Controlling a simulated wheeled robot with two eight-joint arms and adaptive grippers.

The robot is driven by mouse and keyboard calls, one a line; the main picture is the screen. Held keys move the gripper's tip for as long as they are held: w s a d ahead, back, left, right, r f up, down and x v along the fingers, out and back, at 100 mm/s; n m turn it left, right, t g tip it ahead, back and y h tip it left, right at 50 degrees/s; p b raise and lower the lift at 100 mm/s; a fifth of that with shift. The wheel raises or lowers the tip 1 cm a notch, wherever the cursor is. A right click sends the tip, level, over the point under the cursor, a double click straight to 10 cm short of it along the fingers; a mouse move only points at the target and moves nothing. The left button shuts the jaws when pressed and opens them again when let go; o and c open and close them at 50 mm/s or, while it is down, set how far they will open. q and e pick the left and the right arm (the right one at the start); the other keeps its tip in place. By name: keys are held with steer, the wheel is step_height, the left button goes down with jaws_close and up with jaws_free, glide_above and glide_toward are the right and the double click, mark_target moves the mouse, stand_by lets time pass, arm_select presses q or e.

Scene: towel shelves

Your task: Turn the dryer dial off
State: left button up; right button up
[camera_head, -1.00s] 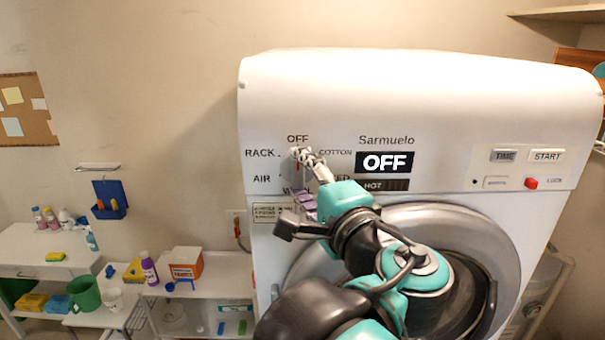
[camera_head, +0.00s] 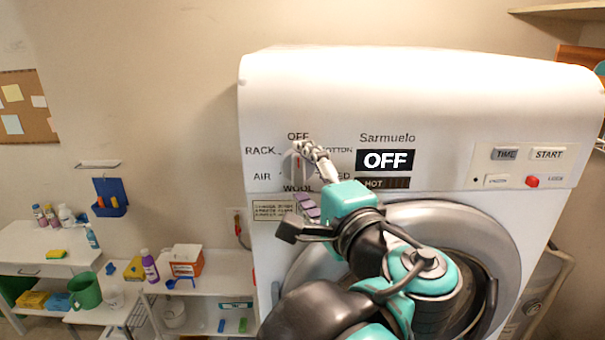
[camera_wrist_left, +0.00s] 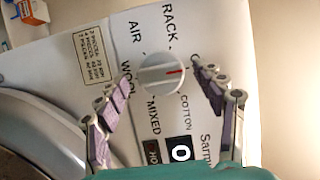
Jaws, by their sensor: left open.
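The dryer (camera_head: 420,90) is a white machine with a round dial (camera_head: 291,168) on its front, at the left. The dial is white with a red mark, and it also shows in the wrist view (camera_wrist_left: 158,73). In the head view the red mark points up toward the OFF label (camera_head: 298,136). The dark display (camera_head: 385,160) reads OFF. My left gripper (camera_head: 308,178) is open in front of the dial. In the wrist view its fingers (camera_wrist_left: 157,85) stand apart on either side of the dial, with visible gaps. My right gripper is not in view.
TIME and START buttons (camera_head: 547,153) and a red button (camera_head: 532,182) are on the dryer's right. Its round door (camera_head: 480,225) is partly behind my left arm.

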arm_select(q)
steer(key=v, duration=1.1)
